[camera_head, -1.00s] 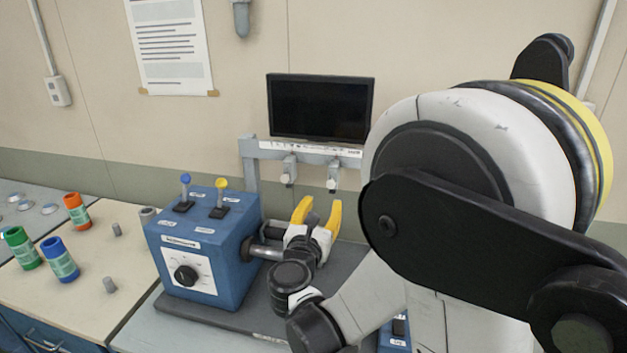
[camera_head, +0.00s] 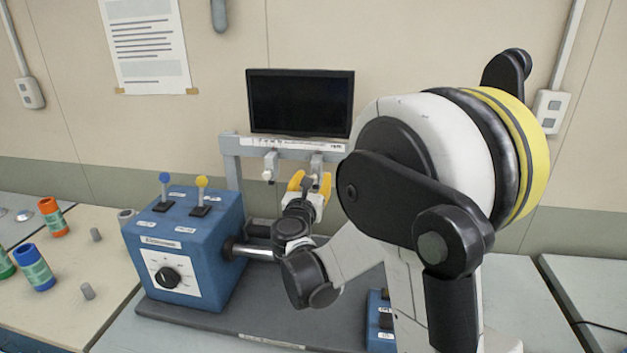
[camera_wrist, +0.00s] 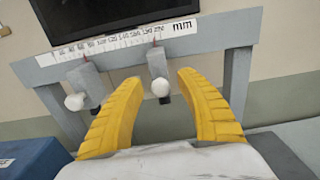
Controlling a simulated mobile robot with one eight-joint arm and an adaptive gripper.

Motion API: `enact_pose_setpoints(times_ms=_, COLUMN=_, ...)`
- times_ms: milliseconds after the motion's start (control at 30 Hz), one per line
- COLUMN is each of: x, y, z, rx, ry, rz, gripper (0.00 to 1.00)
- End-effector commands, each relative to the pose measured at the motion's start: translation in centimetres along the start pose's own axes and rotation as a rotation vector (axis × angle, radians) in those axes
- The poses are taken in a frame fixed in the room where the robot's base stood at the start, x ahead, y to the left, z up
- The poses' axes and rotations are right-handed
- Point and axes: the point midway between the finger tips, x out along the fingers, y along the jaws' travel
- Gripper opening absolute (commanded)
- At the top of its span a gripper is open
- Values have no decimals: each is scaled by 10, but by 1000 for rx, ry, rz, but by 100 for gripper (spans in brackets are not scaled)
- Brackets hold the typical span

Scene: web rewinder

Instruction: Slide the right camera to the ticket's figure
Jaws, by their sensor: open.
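Two small grey cameras with white knobs hang from a grey crossbar that carries a white mm scale (camera_wrist: 125,40). The right camera (camera_wrist: 158,66) shows in the wrist view between my yellow fingers, beyond their tips. The left camera (camera_wrist: 86,84) is just left of my left finger. In the head view the right camera (camera_head: 316,165) is just above my fingertips and the left camera (camera_head: 270,166) is to its left. My gripper (camera_wrist: 156,78) is open and empty; it also shows in the head view (camera_head: 311,178). No ticket figure is readable.
A dark monitor (camera_head: 300,102) stands behind the crossbar. A blue control box (camera_head: 185,245) with two levers and a dial is at left, with a metal shaft (camera_head: 258,251) sticking out. A paper sheet (camera_head: 146,45) hangs on the wall. Colored spools stand on the left bench.

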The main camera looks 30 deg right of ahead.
Motion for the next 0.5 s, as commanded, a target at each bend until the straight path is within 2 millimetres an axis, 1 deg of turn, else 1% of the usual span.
enact_pose_setpoints(times_ms=33, x=0, y=0, z=0, rx=0, ry=0, rz=0, gripper=35)
enact_pose_setpoints(times_ms=67, x=0, y=0, z=0, rx=0, ry=0, rz=0, gripper=26)
enact_pose_setpoints(times_ms=100, x=0, y=0, z=0, rx=0, ry=0, rz=0, gripper=14)
enact_pose_setpoints(times_ms=133, x=0, y=0, z=0, rx=0, ry=0, rz=0, gripper=4)
enact_pose_setpoints(times_ms=167, x=0, y=0, z=0, rx=0, ry=0, rz=0, gripper=0)
enact_pose_setpoints(times_ms=300, x=0, y=1, z=0, rx=0, ry=0, rz=0, gripper=0)
enact_pose_setpoints(times_ms=367, x=0, y=5, z=0, rx=0, ry=0, rz=1, gripper=0)
enact_pose_setpoints(times_ms=500, x=0, y=24, z=-1, rx=0, ry=0, rz=4, gripper=0)
